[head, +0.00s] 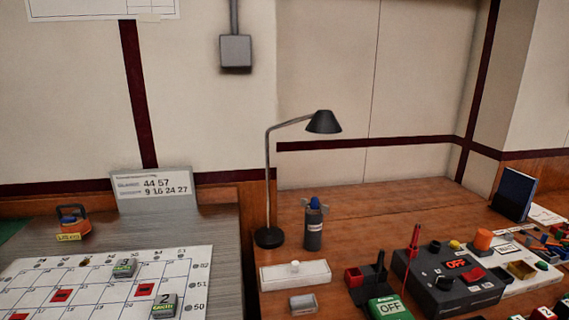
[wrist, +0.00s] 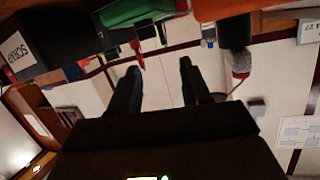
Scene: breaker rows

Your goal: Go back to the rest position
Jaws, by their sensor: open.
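My gripper (wrist: 160,70) shows in the wrist view, with its two dark fingers apart and nothing between them. The wrist view is upside down, with the pale wall behind the fingers and the bench items along the top edge. In the head view my gripper and arm are not seen. The gripper's distance from the bench items is hard to tell.
A grid board (head: 95,285) with small blocks lies at left, near a sign (head: 154,188). A black lamp (head: 323,122) stands mid-bench. A black OFF box (head: 455,285) and several small parts crowd the right. The bench behind them is mostly bare.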

